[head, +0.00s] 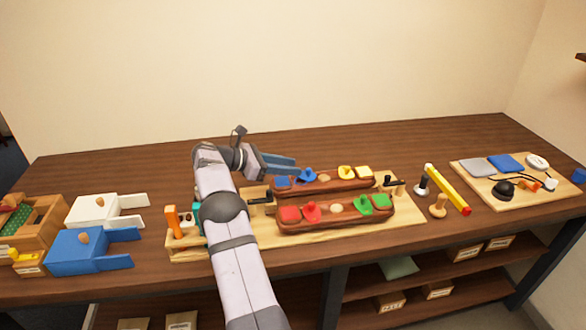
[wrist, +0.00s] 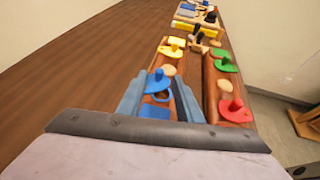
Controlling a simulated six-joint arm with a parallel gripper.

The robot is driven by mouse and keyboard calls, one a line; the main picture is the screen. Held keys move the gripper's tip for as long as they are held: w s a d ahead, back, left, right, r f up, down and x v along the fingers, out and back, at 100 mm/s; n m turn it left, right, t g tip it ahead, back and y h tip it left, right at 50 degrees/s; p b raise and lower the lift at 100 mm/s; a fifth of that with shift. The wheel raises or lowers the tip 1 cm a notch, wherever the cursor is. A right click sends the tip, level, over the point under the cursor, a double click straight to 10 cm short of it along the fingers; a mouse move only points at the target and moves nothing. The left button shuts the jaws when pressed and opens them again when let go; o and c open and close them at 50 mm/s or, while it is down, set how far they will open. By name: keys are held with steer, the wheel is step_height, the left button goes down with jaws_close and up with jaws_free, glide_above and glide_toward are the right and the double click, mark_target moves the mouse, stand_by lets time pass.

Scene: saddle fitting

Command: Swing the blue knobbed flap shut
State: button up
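The blue knobbed flap (head: 308,174) is on the back red-brown bar (head: 335,186), beside a flat blue square (head: 282,181). In the wrist view the flap (wrist: 157,82) stands ahead between my fingers, its knob upward. A round opening (wrist: 161,97) shows just nearer than it, partly uncovered, with the blue square (wrist: 153,112) nearer still. My gripper (wrist: 158,84) is open, with one blue-grey finger on each side of the flap's line. In the head view my gripper (head: 291,165) is above and behind the bar's left end. I cannot tell whether either finger touches the flap.
A yellow knobbed flap (head: 346,172) is farther right on the same bar. The front bar carries red (head: 311,211) and green (head: 366,205) knobbed flaps. The table behind the bars is clear.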

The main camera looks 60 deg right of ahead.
steer(key=shift+c, duration=0.3)
steer(key=shift+r, duration=0.1)
steer(key=shift+c, duration=1)
steer(key=s+r+p, duration=0.1)
steer(key=s+r, duration=0.4)
steer(key=r, duration=0.5)
steer(key=f+n+t, duration=0.1)
steer(key=f, duration=0.1)
steer(key=f+n+t+h, duration=0.1)
steer(key=f+n, duration=0.1)
steer(key=f, duration=0.1)
steer(key=a+f+n+t+h, duration=0.1)
steer(key=f+n, duration=0.1)
steer(key=f, duration=0.1)
steer(key=shift+s+a+f, duration=0.1)
steer(key=shift+f, duration=0.05)
steer(key=w+f+t, duration=0.2)
steer(key=shift+w+f, duration=0.1)
steer(key=shift+w, duration=0.3)
steer(key=shift+d, duration=0.2)
